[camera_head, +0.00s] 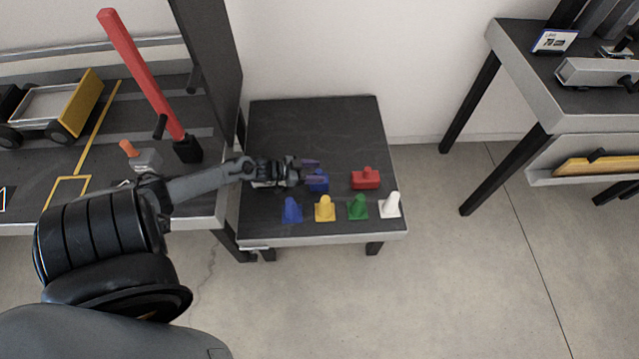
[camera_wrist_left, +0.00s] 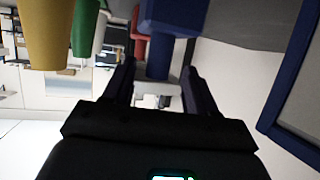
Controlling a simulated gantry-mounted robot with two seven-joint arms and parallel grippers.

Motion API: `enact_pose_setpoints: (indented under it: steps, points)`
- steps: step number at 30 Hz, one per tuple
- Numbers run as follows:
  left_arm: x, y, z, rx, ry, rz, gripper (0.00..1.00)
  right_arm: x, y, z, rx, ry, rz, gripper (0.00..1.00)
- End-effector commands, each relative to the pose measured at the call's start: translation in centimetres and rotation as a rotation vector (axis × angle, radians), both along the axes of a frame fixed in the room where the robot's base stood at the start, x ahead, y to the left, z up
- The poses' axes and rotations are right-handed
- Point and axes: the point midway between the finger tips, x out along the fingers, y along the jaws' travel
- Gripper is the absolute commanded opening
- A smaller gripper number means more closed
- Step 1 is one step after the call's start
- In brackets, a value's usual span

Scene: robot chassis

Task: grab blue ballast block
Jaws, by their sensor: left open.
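The blue ballast block (camera_head: 318,183) lies on the small dark table, left of the red block. My left gripper (camera_head: 312,172) comes in from the left and is open at the block. In the left wrist view the blue block (camera_wrist_left: 175,18) is at the top. Its narrower knob points down between the two open fingers (camera_wrist_left: 160,88), with gaps showing on both sides. Part of the block is hidden by the gripper in the head view. My right gripper is not in view.
The red block (camera_head: 366,179) lies right of the blue one. Blue (camera_head: 292,211), yellow (camera_head: 325,209), green (camera_head: 358,208) and white (camera_head: 390,206) cones line the front edge of the table (camera_head: 310,125). The table's back is clear. A workbench with a red post (camera_head: 140,75) stands left.

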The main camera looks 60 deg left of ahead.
Motion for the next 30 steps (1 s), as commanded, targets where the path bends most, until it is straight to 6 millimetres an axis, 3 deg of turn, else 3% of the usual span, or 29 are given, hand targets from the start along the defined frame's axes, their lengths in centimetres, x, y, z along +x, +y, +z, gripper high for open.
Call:
enact_pose_setpoints:
  steps: [9,20,30]
  points:
    - [2.8,-0.8,-1.5,-0.001,0.000,0.000,0.57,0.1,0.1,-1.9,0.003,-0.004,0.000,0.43]
    - [3.2,-1.0,-1.5,-0.002,0.002,0.000,0.57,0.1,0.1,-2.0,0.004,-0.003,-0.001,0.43]
    - [3.2,-1.0,-1.5,-0.002,0.002,-0.001,0.06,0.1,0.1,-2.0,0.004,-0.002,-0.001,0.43]
